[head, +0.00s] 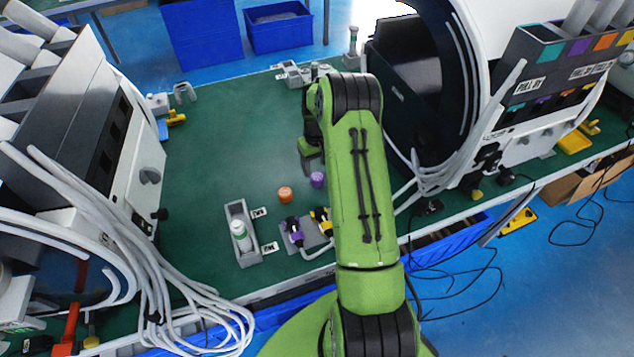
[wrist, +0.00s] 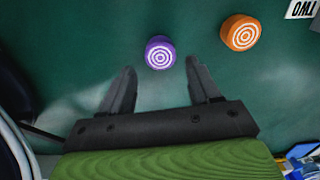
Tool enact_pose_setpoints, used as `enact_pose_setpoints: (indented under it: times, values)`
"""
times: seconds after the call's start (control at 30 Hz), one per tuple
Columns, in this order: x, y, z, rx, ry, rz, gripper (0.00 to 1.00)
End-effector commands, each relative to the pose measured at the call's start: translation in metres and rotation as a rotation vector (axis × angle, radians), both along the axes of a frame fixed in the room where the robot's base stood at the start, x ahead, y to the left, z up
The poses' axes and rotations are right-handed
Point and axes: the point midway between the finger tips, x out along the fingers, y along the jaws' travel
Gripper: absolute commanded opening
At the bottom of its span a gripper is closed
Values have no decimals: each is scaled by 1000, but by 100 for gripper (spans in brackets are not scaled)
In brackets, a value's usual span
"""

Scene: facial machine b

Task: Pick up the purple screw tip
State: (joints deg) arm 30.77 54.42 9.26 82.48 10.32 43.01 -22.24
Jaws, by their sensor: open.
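The purple screw tip (head: 317,180) is a small purple cap standing on the green table, just left of my green arm in the head view. In the wrist view the purple screw tip (wrist: 160,53) shows white rings on its top. It lies ahead of my gripper (wrist: 160,80), between the lines of the two fingers and a little beyond their tips. The gripper is open with nothing between its fingers. In the head view the gripper is mostly hidden behind my arm.
An orange screw tip (head: 285,194) stands close by, also seen in the wrist view (wrist: 240,33). A grey holder (head: 246,256) with a white-capped bottle and a stand with purple and yellow connectors (head: 293,232) are nearer the front edge. White machines flank the table; its left middle is clear.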

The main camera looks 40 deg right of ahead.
Motion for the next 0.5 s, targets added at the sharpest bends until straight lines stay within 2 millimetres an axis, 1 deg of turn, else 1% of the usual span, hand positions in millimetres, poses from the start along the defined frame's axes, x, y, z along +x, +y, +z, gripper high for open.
enact_pose_setpoints:
  times: [0.03, 0.1, 0.2, 0.3, 0.5]
  values:
    - [0, 0, -14, 1, 0, 0, 62]
    - [0, 0, -27, 0, 0, 0, 62]
    - [0, 0, -39, 0, 1, 0, 62]
    - [0, 0, -42, 0, 0, 0, 62]
    - [0, 0, -40, 0, -1, 0, 62]
